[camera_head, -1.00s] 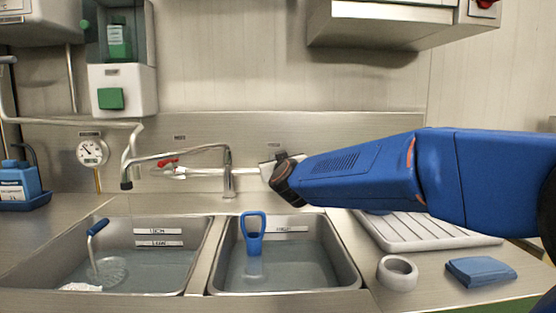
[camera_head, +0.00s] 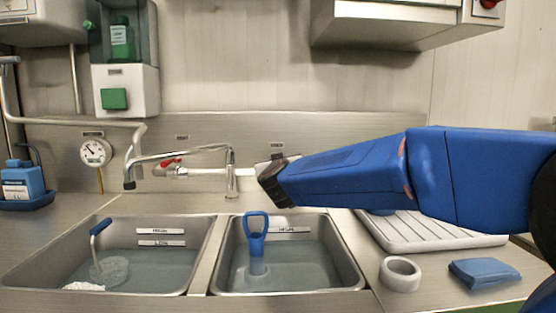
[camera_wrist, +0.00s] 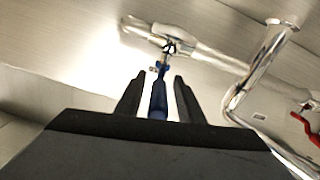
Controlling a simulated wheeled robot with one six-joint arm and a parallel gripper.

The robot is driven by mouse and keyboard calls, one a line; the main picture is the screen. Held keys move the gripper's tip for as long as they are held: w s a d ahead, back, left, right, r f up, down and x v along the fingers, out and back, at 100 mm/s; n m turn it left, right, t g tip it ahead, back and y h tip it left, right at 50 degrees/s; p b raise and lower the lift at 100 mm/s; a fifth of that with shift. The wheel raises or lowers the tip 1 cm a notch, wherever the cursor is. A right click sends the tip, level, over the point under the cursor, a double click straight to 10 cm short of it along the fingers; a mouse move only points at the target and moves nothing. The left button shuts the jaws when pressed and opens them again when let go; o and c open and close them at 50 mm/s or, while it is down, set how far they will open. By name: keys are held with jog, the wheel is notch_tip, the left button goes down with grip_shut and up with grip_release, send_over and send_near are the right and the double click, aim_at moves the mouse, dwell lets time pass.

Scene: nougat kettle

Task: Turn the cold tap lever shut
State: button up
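The blue cold tap lever (camera_wrist: 158,95) shows in the wrist view, hanging from the chrome valve body (camera_wrist: 165,38). My gripper (camera_wrist: 158,88) is open, with one dark finger on each side of the lever. A narrow gap shows on both sides, so neither finger seems to touch it. In the head view my gripper (camera_head: 268,178) is at the right end of the tap's pipe and hides the blue lever. The chrome tap (camera_head: 231,165) has its spout over the left basin. The red lever (camera_head: 170,162) is on the left of the pipe.
Two sink basins with water lie below: the left (camera_head: 62,262) holds a blue-handled brush (camera_head: 98,240), the right (camera_head: 345,268) a blue-handled tool (camera_head: 256,228). A ribbed drainboard (camera_head: 440,232), grey ring (camera_head: 400,274) and blue cloth (camera_head: 484,273) lie at right.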

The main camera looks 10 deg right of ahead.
jog(key=shift+s, duration=0.1)
jog(key=v, duration=1.7)
jog(key=shift+s, duration=0.2)
